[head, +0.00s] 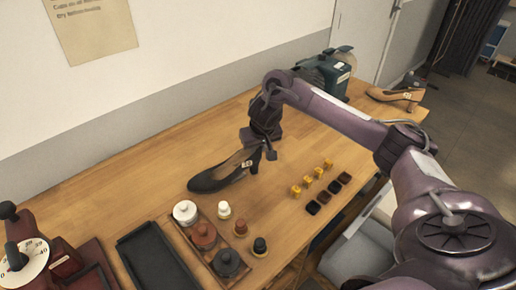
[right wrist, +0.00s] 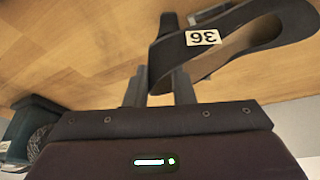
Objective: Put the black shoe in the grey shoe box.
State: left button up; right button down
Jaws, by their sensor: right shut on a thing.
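The black high-heeled shoe (head: 217,179) is over the wooden table, toe pointing left; I cannot tell whether it touches the wood. My right gripper (head: 262,148) is at its heel end and shut on it. In the right wrist view the fingers (right wrist: 162,88) are at the back of the shoe (right wrist: 245,40), which carries a white label reading 36. A pale grey box-like thing (head: 352,258) stands below the table's front edge, partly hidden by my right arm; I cannot tell if it is the grey shoe box. My left gripper is not in view.
Polish tins stand in a wooden tray (head: 172,234) beside a black tray (head: 150,262) and small bottles. Several yellow and dark blocks (head: 318,174) lie right of the shoe. A dial device (head: 27,262), green machine (head: 330,72) and beige shoe (head: 398,97) are at the table's ends.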

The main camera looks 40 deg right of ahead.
jog(key=c, duration=1.2)
grip_release()
